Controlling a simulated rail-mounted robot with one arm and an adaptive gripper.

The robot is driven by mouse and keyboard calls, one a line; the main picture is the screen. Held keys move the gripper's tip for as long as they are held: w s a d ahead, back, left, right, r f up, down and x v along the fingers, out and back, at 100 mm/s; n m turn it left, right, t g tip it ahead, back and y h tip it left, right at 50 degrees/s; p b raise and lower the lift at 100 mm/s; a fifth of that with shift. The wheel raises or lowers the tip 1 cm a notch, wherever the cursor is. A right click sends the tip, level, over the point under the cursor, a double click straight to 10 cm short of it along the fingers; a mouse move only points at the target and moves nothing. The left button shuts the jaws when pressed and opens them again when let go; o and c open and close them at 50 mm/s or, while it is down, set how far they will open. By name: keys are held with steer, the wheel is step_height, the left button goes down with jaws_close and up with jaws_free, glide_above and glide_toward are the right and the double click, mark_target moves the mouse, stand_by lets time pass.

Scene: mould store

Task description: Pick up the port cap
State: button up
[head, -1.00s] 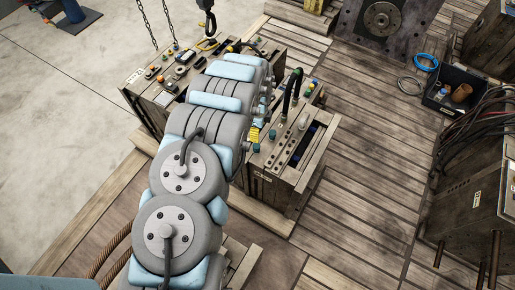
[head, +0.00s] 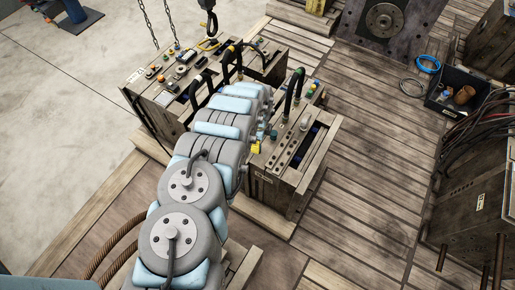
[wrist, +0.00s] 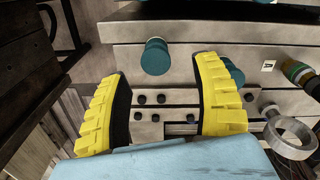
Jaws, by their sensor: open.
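Two teal round caps stick out from the side of a steel mould block in the wrist view. One teal cap (wrist: 155,57) shows between the finger ends, beyond them. The other teal cap (wrist: 231,73) is just right of the right finger and partly hidden by it. I cannot tell for sure which is the port cap. My gripper (wrist: 162,68) has yellow ribbed fingers spread wide, with nothing held between them. In the head view my arm mostly hides the gripper; a yellow finger part (head: 256,147) shows beside the mould block (head: 287,188).
A metal ring (wrist: 289,134) and a green-yellow fitting (wrist: 299,74) stick out at the right in the wrist view. Black hose loops (head: 294,90) rise from the blocks. Another mould block (head: 160,95) stands at the left.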

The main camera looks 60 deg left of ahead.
steer(key=shift+s+f+b, duration=0.25)
steer(key=shift+f+b, duration=0.1)
steer(key=shift+f, duration=1.8)
steer(key=c, duration=1.2)
